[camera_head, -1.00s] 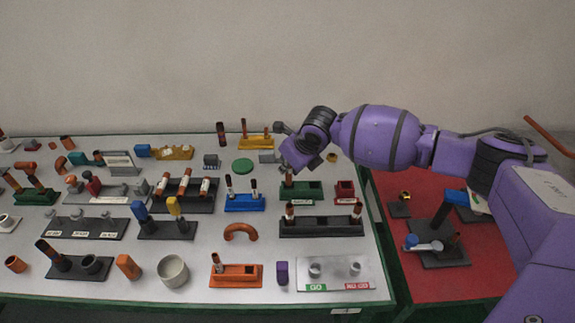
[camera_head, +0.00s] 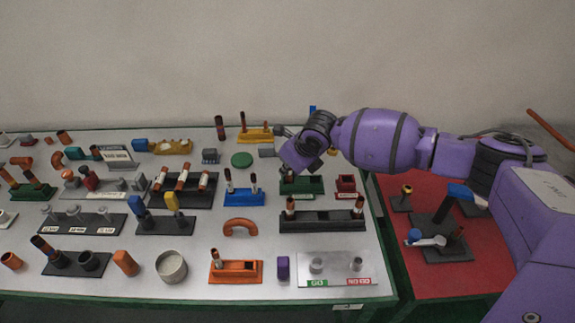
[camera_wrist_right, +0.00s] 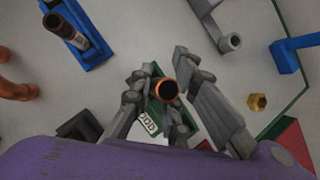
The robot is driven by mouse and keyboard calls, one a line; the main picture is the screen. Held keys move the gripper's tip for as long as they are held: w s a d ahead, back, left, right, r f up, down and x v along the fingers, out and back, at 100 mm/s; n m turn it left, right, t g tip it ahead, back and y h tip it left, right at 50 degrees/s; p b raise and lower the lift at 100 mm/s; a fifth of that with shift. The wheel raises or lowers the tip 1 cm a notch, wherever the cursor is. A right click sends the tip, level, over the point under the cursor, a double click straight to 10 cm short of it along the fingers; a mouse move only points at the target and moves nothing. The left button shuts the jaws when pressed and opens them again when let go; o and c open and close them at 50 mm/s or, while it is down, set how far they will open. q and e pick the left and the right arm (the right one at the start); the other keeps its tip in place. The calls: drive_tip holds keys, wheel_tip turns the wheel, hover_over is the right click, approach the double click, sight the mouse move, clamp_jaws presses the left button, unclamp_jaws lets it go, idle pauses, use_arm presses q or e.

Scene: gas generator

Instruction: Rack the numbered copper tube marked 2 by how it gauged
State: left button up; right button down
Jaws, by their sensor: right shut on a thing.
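My right gripper (camera_wrist_right: 165,92) is shut on a copper tube (camera_wrist_right: 167,90), seen end-on as a dark round opening with a copper rim. The green rack (camera_wrist_right: 155,108), with a white label, lies under the fingers. In the head view my right gripper (camera_head: 289,160) is over the left end of the green rack (camera_head: 309,187), and a short piece of tube (camera_head: 284,172) shows there. I cannot tell whether the tube is seated in the rack. Its number is not legible. The left gripper is not in view.
The GO/NO GO gauge plate (camera_head: 335,282) is near the front edge.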

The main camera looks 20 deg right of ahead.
drive_tip(key=shift+f, duration=0.45)
drive_tip(key=c, duration=1.6)
unclamp_jaws()
